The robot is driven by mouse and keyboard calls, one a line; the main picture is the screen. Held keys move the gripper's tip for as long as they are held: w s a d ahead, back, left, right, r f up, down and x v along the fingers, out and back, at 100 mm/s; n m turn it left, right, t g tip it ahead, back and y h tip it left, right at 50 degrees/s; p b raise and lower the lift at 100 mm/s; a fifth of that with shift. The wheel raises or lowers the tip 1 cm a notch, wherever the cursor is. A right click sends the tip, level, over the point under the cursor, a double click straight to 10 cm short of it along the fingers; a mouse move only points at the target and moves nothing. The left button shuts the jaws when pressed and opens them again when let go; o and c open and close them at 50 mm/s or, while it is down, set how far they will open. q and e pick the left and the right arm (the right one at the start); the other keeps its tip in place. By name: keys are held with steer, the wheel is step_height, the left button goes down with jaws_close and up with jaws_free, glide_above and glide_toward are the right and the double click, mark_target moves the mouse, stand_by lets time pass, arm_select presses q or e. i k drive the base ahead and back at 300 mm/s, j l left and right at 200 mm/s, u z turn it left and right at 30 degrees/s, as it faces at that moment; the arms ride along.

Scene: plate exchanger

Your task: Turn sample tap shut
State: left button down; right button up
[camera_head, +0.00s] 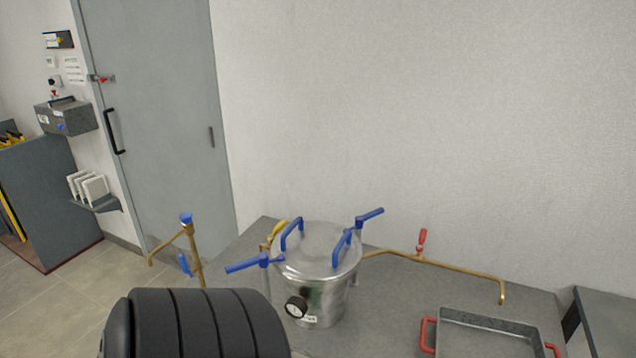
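A steel pot-like vessel (316,272) with a lid, blue handles and a dial gauge (296,307) stands on a grey table. A brass pipe (455,268) runs right from it, ending in a downturned spout, with an upright red tap handle (422,241). A separate brass standpipe (193,250) at the left has a blue knob on top, a blue lever (184,264) lower down and a side spout. No label shows which one is the sample tap. Neither gripper is in view.
A grey tray (490,322) with red handles sits at the table's front right, under the red-handled pipe's spout. A closed grey door (160,120) and a wall shelf (97,203) are at the left. A black ribbed part hides the lower left.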

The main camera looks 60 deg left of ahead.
mark_target(182, 257)
steer(key=u, duration=2.85)
